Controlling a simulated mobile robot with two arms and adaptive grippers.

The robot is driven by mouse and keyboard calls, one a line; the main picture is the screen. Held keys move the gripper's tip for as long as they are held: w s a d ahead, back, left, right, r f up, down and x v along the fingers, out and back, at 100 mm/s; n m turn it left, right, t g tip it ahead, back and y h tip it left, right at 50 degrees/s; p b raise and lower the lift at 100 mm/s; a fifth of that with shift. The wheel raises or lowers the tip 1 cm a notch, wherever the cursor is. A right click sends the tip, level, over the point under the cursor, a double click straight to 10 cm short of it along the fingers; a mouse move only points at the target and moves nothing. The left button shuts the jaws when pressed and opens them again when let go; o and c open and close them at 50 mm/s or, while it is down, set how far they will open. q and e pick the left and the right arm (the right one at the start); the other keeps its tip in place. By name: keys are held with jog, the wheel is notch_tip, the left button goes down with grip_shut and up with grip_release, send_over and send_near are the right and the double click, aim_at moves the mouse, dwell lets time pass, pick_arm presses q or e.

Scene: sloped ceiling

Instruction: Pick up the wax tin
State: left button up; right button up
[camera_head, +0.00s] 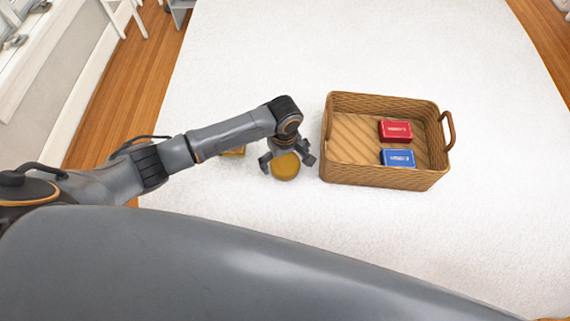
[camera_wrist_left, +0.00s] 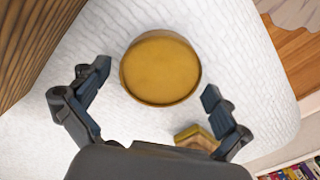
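The wax tin (camera_head: 285,168) is a round, flat, yellow-brown tin on the white surface, left of the basket. My left gripper (camera_head: 287,160) is above it with its fingers spread to either side. In the left wrist view, the tin (camera_wrist_left: 160,68) lies ahead of the open fingers, with its round top facing the camera and nothing held between them. I cannot tell from these views how much height separates the fingertips from the tin. My right gripper is not in view.
A woven basket (camera_head: 372,174) with a red box (camera_head: 396,130) and a blue box (camera_head: 398,158) stands right of the tin. A small yellow-brown block (camera_wrist_left: 196,137) lies near the tin, partly hidden behind my left arm in the head view. The white surface (camera_head: 330,45) beyond is clear.

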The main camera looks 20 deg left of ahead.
pick_arm(q)
jog(key=c, duration=1.1)
jog(key=shift+c, duration=0.7)
jog(key=shift+r, duration=0.15)
